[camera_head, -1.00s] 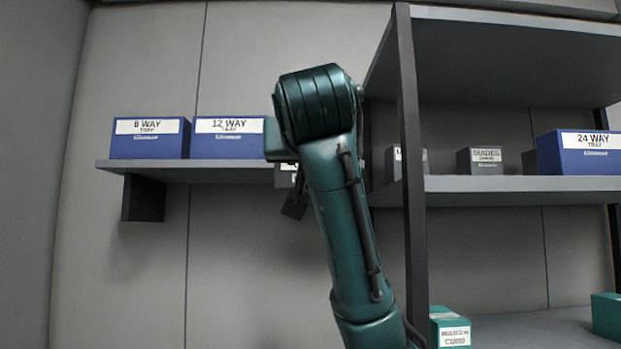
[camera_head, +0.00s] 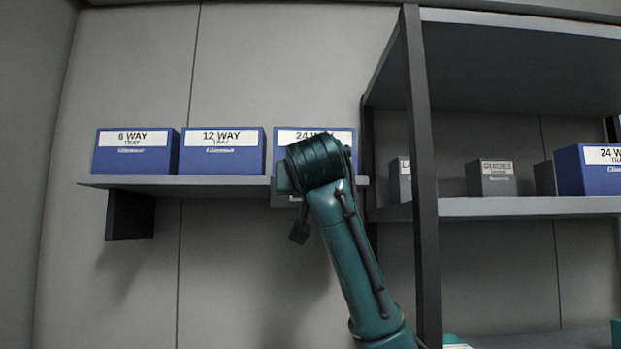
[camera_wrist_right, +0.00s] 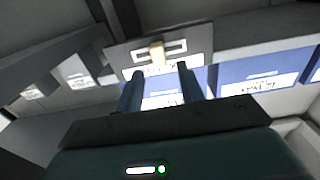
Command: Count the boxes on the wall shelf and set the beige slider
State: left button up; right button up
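Three blue boxes stand in a row on the wall shelf (camera_head: 225,186) in the head view: a 6 or 8 WAY box (camera_head: 133,154), a 12 WAY box (camera_head: 222,153) and a 24 WAY box (camera_head: 312,138), partly covered by my right arm. In the right wrist view, the beige slider (camera_wrist_right: 157,54) sits in a pale slot on a grey plate (camera_wrist_right: 118,61). My right gripper (camera_wrist_right: 160,70) is open, its two fingers apart and pointing toward the plate, with the slider between their lines. Contact cannot be told. My left gripper is not in view.
A rack with a dark post (camera_head: 420,170) stands right of the wall shelf. It holds small grey boxes (camera_head: 491,177) and another blue 24 WAY box (camera_head: 590,170).

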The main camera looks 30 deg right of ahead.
jog(key=shift+p+x, duration=0.3)
jog(key=shift+x, duration=1)
jog(key=shift+c, duration=0.4)
grip_shut()
